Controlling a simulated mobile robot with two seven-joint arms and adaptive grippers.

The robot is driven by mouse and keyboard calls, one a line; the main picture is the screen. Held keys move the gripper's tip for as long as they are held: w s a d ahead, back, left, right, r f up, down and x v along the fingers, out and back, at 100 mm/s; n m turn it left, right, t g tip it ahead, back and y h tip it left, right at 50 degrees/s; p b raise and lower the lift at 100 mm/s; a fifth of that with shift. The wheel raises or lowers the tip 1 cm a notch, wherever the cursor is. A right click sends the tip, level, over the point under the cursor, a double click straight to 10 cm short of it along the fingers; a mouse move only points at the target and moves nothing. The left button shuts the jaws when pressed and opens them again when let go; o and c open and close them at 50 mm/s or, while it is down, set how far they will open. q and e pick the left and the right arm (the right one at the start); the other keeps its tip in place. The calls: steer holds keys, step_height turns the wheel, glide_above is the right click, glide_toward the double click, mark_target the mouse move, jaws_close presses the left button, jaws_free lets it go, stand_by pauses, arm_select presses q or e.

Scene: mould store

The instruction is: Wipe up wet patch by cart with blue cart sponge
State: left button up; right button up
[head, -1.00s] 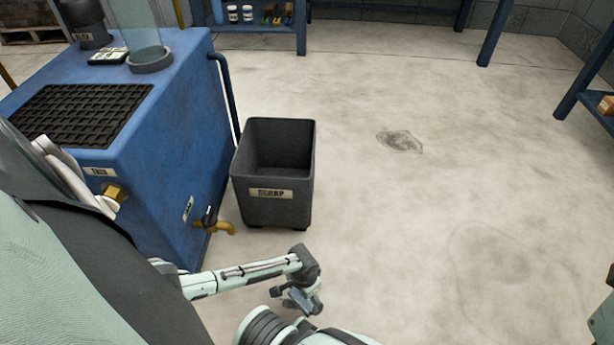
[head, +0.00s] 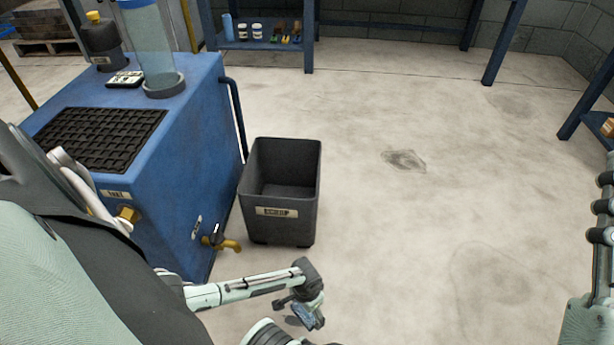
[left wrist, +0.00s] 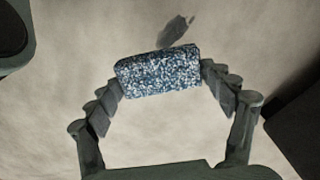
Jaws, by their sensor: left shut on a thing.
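My left gripper (head: 309,312) is shut on a blue, white-speckled sponge (left wrist: 158,72), held above the floor in front of the bin. The sponge shows small and bluish in the head view (head: 302,315); in the left wrist view it spans both fingers. A dark grey patch (head: 404,160) marks the floor right of the bin, well beyond the gripper. A larger, fainter patch (head: 492,282) lies nearer, at the right. I cannot tell from looks which one is wet. A dark spot beyond the sponge in the left wrist view may be a shadow. My right gripper is out of view.
A blue machine (head: 178,170) with a black grating and brass tap (head: 225,243) stands at the left. A dark scrap bin (head: 282,225) stands beside it. Blue shelving (head: 265,45) stands at the back, another blue rack (head: 592,120) at the right. The middle floor is open.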

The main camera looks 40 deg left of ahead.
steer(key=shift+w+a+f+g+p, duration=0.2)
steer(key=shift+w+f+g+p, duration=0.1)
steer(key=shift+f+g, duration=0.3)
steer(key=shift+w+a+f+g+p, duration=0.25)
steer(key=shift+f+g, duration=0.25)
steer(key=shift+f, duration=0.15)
